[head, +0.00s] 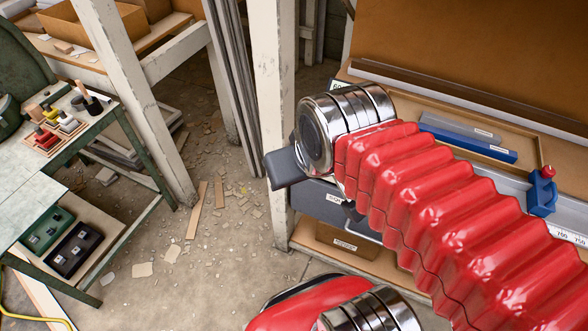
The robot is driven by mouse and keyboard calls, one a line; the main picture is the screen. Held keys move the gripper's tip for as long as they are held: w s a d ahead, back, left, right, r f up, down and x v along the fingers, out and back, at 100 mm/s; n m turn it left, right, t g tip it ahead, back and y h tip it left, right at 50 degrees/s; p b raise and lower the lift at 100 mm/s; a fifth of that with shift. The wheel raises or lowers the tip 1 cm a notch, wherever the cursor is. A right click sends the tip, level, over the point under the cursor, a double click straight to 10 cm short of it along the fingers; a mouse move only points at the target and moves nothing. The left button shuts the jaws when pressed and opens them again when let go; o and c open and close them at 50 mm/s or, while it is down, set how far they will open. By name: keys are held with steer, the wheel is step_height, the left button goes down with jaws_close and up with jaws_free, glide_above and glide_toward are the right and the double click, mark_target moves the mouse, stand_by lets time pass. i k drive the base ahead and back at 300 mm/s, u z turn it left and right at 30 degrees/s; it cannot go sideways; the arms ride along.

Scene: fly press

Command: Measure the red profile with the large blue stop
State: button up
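A blue stop (542,192) with a red knob sits on a pale rail with number labels (568,236) at the right edge; from this view I cannot tell whether it is the large one. A blue profile (470,143) and a grey profile (460,128) lie side by side in a shallow wooden tray. I cannot make out a red profile; my red ribbed arm covers much of the right side. A dark grey part, apparently of my gripper (285,168), shows beside the chrome wrist. Its fingertips and anything between them are hidden.
A green-framed table (55,165) with small coloured-handled tools (62,128) stands at left. White posts (282,60) rise between it and the bench. The floor (230,200) holds wood scraps and debris. Grey drawers (318,202) and a cardboard box (345,240) sit under the bench.

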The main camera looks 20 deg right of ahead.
mark_target(541, 198)
steer(key=z, duration=1.6)
